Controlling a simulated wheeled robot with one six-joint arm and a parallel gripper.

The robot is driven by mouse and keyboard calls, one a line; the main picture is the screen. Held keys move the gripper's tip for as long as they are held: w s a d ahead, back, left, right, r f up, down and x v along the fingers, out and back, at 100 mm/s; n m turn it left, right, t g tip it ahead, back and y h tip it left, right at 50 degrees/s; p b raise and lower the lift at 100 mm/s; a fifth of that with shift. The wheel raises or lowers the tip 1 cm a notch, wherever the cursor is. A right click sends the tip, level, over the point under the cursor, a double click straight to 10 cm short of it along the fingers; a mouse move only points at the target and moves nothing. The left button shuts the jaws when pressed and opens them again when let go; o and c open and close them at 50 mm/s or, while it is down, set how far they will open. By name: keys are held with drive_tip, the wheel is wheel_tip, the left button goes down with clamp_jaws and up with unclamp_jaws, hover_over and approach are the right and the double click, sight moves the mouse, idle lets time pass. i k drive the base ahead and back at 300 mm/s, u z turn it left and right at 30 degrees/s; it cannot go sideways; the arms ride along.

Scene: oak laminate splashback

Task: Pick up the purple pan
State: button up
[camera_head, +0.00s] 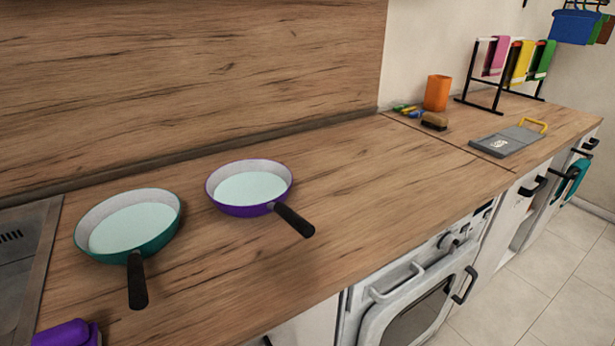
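The purple pan (249,211) sits upright on the wooden worktop in the head view, left of centre. Its outside is purple, its inside pale mint with a speckled wall. Its black handle (293,220) points to the lower right, toward the front edge. Nothing touches the pan. My gripper cannot be made out in this view.
A green pan (160,243) with a black handle stands to the left. A purple object (68,334), cut off at the bottom left, is unclear. The worktop (385,195) right of the purple pan is clear. An orange cup (437,93) and towel rack (497,73) stand farther right.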

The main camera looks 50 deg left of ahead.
sight(245, 188)
drive_tip(key=i, duration=0.45)
drive_tip(key=u, duration=2.35)
